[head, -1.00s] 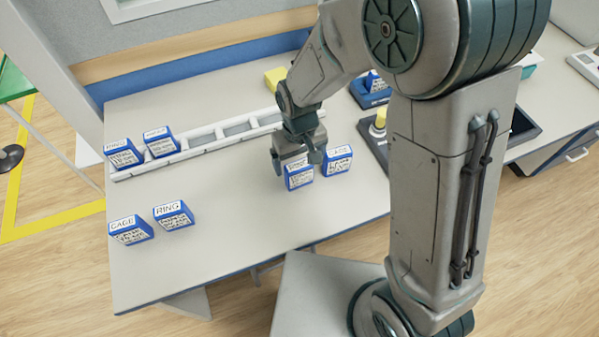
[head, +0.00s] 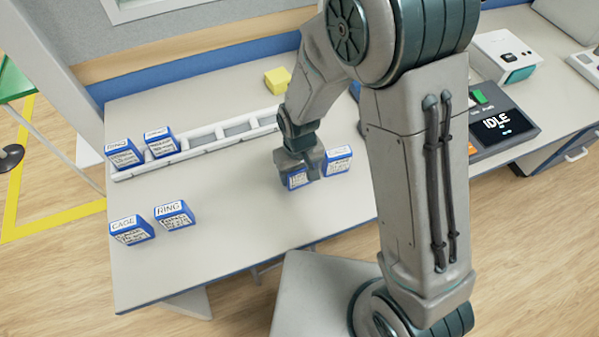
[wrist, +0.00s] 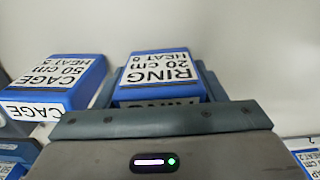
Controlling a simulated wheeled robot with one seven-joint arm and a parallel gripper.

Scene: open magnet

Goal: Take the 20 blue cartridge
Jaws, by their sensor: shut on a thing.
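A blue cartridge labelled RING 20 cm (wrist: 157,72) is between the fingers of my gripper (head: 300,170) in the wrist view, where its label reads upside down. In the head view this blue cartridge (head: 297,181) shows only partly below my gripper, at the table's right part. My gripper is shut on it. The cartridge appears to stand on the table; any gap beneath it is hidden. A blue cartridge labelled CAGE 50 cm (wrist: 55,82) stands close beside it, and also shows right of my gripper in the head view (head: 339,160).
CAGE (head: 131,230) and RING (head: 174,215) cartridges stand at the front left. Two more blue cartridges (head: 122,154) (head: 160,141) sit in the white rack (head: 195,143). A yellow block (head: 277,80) lies behind. A console reading IDLE (head: 500,125) is at right. The middle table is clear.

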